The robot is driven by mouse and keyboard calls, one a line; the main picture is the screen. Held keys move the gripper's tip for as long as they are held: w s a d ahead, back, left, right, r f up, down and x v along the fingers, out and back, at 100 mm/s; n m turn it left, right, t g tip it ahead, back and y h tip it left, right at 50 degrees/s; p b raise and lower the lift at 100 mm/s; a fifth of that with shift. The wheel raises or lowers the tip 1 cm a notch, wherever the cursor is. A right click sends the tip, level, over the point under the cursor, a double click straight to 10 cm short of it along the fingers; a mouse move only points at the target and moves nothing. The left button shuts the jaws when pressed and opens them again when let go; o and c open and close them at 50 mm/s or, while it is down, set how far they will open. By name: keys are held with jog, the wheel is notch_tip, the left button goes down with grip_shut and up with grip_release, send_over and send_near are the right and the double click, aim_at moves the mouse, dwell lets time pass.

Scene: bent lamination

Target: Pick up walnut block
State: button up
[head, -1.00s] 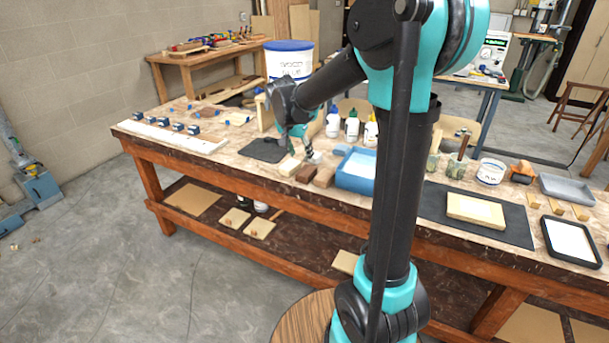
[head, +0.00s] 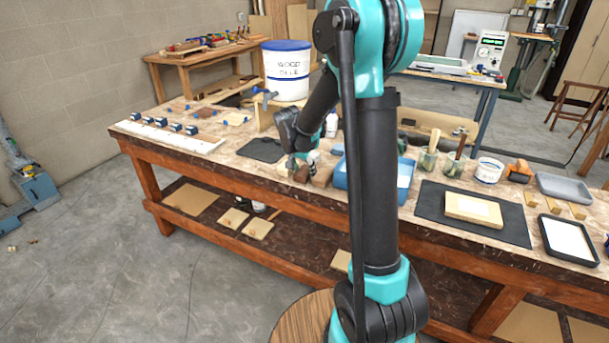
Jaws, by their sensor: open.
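A row of small wood blocks lies near the front edge of the workbench in the head view. The dark brown walnut block (head: 301,174) is partly hidden by my gripper (head: 303,166). My gripper points down at this block, with its fingers close around or just above it. It is small in the picture, so I cannot tell whether the fingers touch the block. My gripper is open. A pale block (head: 284,169) lies just left, and a medium brown block (head: 322,177) lies just right.
A blue tray (head: 341,180) stands right of the blocks, partly behind my arm. A black mat (head: 261,150) lies to the left. A large white glue tub (head: 287,75) and a white bottle (head: 331,125) stand behind. The workbench front edge is close to the blocks.

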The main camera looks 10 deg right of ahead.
jog(key=shift+c, duration=0.6)
jog(key=c, duration=0.7)
